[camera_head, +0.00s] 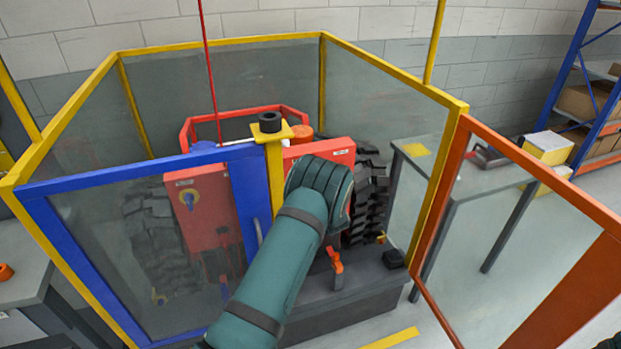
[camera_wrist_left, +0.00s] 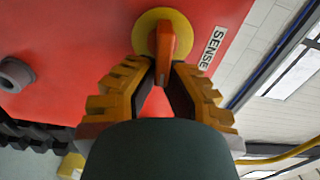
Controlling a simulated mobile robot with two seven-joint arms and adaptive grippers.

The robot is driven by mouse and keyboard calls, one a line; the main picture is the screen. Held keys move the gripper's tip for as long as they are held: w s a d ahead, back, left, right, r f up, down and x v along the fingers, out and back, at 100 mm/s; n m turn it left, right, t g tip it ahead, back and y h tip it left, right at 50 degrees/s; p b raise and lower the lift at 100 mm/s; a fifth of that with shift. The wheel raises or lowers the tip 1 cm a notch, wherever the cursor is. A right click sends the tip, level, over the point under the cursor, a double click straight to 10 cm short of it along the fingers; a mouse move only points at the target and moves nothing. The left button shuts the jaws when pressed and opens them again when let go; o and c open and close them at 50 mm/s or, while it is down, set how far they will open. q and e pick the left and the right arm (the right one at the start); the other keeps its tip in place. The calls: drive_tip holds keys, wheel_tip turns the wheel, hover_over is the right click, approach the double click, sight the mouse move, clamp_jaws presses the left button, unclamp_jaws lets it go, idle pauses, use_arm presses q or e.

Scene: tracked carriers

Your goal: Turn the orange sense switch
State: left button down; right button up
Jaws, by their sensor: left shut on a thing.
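The orange sense switch (camera_wrist_left: 165,48) is a small lever on a round yellow plate (camera_wrist_left: 147,24), on a red panel (camera_wrist_left: 70,45). A white label reading SENSE (camera_wrist_left: 211,49) is beside it. In the left wrist view my left gripper (camera_wrist_left: 164,72) has its yellow ribbed fingers closed on both sides of the lever's end. The lever stands nearly upright in that picture. In the head view my green left arm reaches up to the red carrier (camera_head: 328,151) and hides the gripper and the switch. My right gripper is not in view.
Yellow-framed clear panels (camera_head: 390,100) surround the carrier, with a blue-framed door (camera_head: 110,172) at left and an open orange-framed door (camera_head: 520,169) at right. A yellow post (camera_head: 276,185) stands close to my arm. A grey table (camera_head: 468,183) is at right.

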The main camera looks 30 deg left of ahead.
use_arm(q)
drive_tip(key=shift+f, duration=0.1)
idle(1.1)
drive_tip(key=c, duration=1)
unclamp_jaws()
drive_tip(key=shift+a, duration=0.1)
drive_tip(key=v, duration=1.2)
